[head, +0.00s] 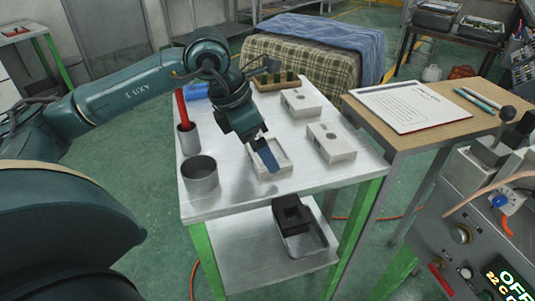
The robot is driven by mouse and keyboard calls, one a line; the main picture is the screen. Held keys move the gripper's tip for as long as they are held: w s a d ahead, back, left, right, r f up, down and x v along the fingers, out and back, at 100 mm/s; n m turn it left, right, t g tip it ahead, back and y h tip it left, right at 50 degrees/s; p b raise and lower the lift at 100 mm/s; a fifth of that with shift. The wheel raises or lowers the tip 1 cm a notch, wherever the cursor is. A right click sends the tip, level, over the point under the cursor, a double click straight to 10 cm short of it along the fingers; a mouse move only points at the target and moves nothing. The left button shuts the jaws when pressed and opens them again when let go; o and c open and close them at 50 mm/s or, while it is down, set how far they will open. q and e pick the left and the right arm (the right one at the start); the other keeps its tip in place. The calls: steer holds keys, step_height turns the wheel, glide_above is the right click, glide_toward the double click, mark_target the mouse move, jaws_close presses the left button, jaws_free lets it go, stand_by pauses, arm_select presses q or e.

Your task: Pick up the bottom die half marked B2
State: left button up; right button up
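Pale block-like die halves sit on the metal table (226,203). One (300,102) is at the back, and another (331,142) is at the right. A third, hollow pale piece (284,166) lies in the middle, partly hidden by my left gripper. I cannot read any marking, so I cannot tell which is B2. My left gripper (265,155) points down over the hollow piece, with a blue-grey flat part at its tip. Its finger gap and any contact cannot be made out. My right gripper is not in view.
A metal cup (200,175) and a red-handled tool in a holder (187,137) stand at the table's left. A wooden rack (272,82) is at the back. A side table (450,135) holds a clipboard (412,105). A machine (465,215) stands at right.

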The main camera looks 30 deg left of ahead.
arm_select(q)
steer(key=shift+x, duration=0.75)
steer(key=shift+c, duration=0.3)
steer(key=c, duration=0.7)
